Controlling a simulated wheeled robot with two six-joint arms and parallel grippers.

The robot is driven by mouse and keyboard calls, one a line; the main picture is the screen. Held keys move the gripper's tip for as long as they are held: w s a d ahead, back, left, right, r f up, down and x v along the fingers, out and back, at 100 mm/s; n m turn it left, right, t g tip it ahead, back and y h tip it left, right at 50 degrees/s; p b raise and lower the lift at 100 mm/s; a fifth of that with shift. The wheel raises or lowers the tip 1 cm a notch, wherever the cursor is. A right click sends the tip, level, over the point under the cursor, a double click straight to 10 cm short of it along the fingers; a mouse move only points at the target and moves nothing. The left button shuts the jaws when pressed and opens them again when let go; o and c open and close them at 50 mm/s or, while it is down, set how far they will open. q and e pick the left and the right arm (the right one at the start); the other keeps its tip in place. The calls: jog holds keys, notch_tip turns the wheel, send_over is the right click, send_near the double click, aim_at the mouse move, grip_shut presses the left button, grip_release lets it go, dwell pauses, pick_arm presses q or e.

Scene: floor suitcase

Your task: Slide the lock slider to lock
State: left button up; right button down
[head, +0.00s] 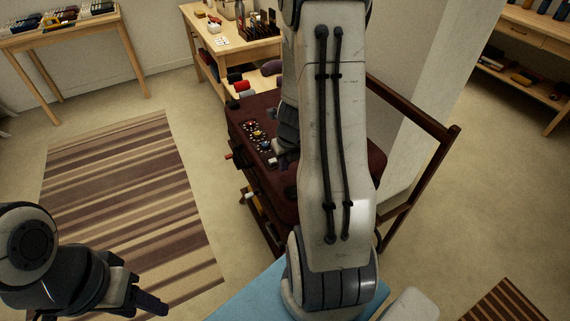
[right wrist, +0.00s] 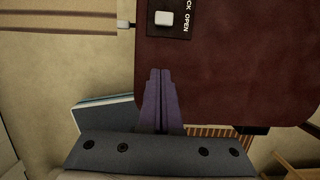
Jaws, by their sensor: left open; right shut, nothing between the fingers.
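The dark red suitcase (head: 263,108) lies on a wooden folding rack, partly hidden behind my right arm in the head view. In the right wrist view, its maroon surface (right wrist: 235,75) carries a black plate (right wrist: 164,33) with a white slider (right wrist: 164,18). The slider sits beside the word OPEN; the word LOCK is partly cut off at the top edge. My right gripper (right wrist: 160,72) is shut and empty, its purple fingertips over the suitcase near its edge and apart from the slider in the picture. My left gripper (head: 147,292) is open and empty at lower left, far from the suitcase.
A small panel with coloured knobs (head: 258,137) is on the suitcase. A white-tipped piece (right wrist: 123,24) sticks out from its edge. The rack's wooden frame (head: 437,160) rises at right. A striped rug (head: 130,200) lies at left, with clear floor around it.

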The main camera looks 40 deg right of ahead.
aim_at(275, 167)
jog(key=b+x, duration=0.1)
jog(key=x, duration=0.2)
jog(key=shift+f+b, duration=0.4)
jog(key=shift+w+f, duration=0.25)
jog(key=shift+w, duration=0.05)
jog(key=shift+w+d+r+p, duration=0.15)
jog(key=shift+w+r+p, duration=0.05)
jog(key=shift+w+p, duration=0.3)
jog(key=shift+w+d+r+p, duration=0.15)
jog(key=shift+w+p, duration=0.3)
jog(key=shift+w, duration=0.1)
pick_arm(q)
jog(key=shift+f, duration=0.3)
pick_arm(e)
jog(key=shift+w+d+f, duration=0.15)
jog(key=shift+w, duration=0.6)
